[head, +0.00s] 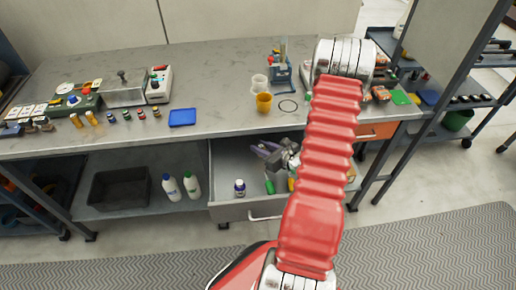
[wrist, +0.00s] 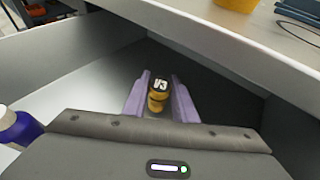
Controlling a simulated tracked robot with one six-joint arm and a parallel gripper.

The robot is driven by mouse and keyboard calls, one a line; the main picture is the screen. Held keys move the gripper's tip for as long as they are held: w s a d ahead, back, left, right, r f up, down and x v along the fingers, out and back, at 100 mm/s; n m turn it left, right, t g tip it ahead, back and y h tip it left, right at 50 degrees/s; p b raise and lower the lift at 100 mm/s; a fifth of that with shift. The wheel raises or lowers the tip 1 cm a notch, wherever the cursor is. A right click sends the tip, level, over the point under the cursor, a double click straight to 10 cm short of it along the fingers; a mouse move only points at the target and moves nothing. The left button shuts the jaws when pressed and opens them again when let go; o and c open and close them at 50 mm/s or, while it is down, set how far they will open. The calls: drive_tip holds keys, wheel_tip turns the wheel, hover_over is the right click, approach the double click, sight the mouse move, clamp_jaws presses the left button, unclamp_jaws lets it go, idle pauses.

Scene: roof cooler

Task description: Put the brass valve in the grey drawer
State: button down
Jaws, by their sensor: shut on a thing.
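The grey drawer (head: 232,211) is pulled open under the workbench; its inside also shows in the wrist view (wrist: 85,85). My gripper (head: 262,148) reaches into the drawer opening near its back. In the wrist view its purple fingers (wrist: 158,98) are shut on the brass valve (wrist: 157,96), a small yellow-brown piece with a dark top marked "V3". The valve is over the drawer's interior; I cannot tell whether it touches the drawer floor. In the head view the valve cannot be made out at the fingers.
The bench edge (wrist: 215,35) overhangs the drawer's back. An orange drawer (head: 376,131) is to the right.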

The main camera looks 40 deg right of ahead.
drive_tip(key=shift+w+f, duration=0.55)
drive_tip(key=c, duration=1.4)
unclamp_jaws()
drive_tip(key=shift+f, duration=0.1)
drive_tip(key=shift+c, duration=0.2)
drive_tip(key=v, duration=1.2)
